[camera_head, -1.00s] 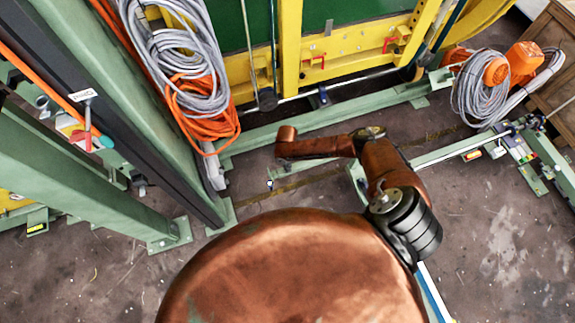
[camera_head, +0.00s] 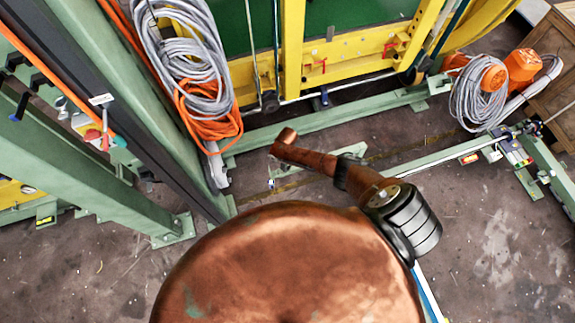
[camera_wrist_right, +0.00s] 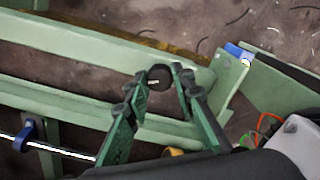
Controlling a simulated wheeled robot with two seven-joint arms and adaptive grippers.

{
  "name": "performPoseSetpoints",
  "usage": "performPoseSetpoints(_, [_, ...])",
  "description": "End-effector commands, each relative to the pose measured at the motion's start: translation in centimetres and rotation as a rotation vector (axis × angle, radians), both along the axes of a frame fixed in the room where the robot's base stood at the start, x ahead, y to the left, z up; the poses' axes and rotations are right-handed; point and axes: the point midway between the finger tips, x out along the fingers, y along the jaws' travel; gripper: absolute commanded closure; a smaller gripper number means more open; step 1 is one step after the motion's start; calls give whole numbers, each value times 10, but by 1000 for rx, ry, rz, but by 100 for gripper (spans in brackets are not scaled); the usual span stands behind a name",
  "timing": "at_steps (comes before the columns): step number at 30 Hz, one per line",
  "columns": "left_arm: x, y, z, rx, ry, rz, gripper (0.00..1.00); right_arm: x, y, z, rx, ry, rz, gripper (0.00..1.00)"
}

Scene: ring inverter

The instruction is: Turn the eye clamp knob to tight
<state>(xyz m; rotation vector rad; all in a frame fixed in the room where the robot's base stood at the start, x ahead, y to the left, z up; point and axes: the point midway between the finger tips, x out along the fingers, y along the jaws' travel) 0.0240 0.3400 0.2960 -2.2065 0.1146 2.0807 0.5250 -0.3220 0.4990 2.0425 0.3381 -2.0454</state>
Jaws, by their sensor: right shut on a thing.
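A round black knob (camera_wrist_right: 160,73) shows in the right wrist view, in front of a green beam. My right gripper (camera_wrist_right: 159,83) has its green fingers on both sides of this knob and is shut on it. Dark pads at the fingertips cover part of its sides. I see no readable tight mark on it. In the head view my copper-coloured arm stretches over the floor, and neither the right fingers nor the knob can be made out. My left gripper is in neither view.
Green steel beams (camera_head: 335,118) run along the floor by a yellow frame (camera_head: 345,62). Grey cable coils (camera_head: 187,55) hang at the upper left, and another coil (camera_head: 476,100) lies at the right. A blue clamp (camera_wrist_right: 238,52) sits near the gripper. Bare floor (camera_head: 490,240) lies at the lower right.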

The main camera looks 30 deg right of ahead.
Motion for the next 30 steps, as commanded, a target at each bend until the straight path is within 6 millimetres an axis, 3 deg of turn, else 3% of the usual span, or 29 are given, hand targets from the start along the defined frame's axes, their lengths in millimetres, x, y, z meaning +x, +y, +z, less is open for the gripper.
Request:
performPoseSetpoints(15, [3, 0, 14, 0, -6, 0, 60, 1, 1, 1, 1, -2, -351, 100])
performPoseSetpoints(30, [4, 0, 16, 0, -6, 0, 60, 2, 1, 1, 2, -4, -424, 100])
